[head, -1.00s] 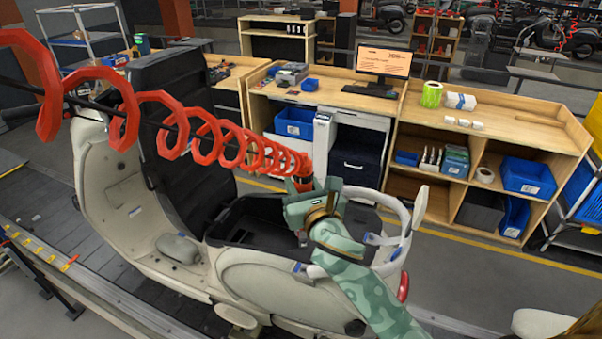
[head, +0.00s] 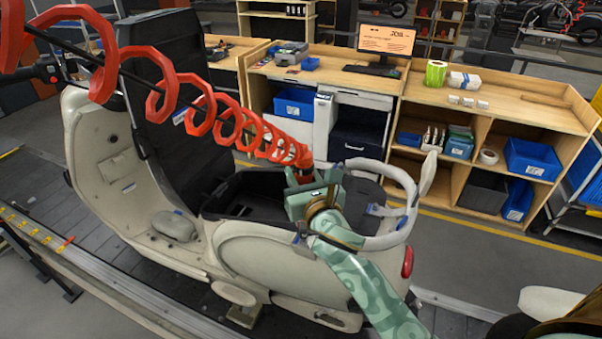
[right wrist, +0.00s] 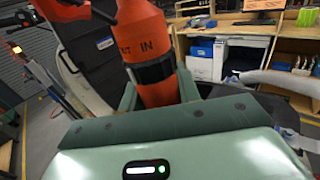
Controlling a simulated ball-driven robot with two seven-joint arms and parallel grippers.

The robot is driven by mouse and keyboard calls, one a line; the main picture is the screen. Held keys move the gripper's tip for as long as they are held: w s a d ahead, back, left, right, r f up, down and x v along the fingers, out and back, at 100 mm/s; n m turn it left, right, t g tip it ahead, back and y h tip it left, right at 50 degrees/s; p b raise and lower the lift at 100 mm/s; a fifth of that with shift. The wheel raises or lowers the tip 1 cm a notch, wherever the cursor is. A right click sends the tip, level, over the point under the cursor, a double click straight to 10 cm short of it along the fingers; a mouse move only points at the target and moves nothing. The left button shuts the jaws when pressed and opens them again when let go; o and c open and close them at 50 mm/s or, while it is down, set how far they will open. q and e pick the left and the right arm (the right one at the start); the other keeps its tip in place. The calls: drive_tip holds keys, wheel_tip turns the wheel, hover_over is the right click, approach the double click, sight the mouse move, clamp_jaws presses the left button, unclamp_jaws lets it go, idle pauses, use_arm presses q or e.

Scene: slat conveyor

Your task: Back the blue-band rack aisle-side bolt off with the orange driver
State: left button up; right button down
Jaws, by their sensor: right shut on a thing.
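The orange driver (head: 301,163) hangs from a red coiled hose. My right gripper (head: 308,185) is shut on it above the rear of the cream scooter. In the right wrist view the driver (right wrist: 155,50) stands between the gripper's fingers, marked "IN"; its tip is hidden. The pale tubular rack (head: 392,172) with blue bands curves around the scooter's tail, just right of the gripper. The bolt is too small or hidden to make out, and I cannot tell whether the driver touches it. My left gripper is out of view.
The cream scooter (head: 265,262) stands on the slat conveyor (head: 30,195). The red coiled hose (head: 200,112) crosses from upper left to the driver. A wooden workbench (head: 490,115) with blue bins stands behind. Part of another cream body (head: 550,302) shows at lower right. Grey floor lies between.

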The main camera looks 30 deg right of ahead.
drive_tip(key=shift+p, duration=0.35)
idle(0.5)
drive_tip(key=shift+f+b, duration=0.55)
drive_tip(key=shift+f, duration=0.35)
idle(1.2)
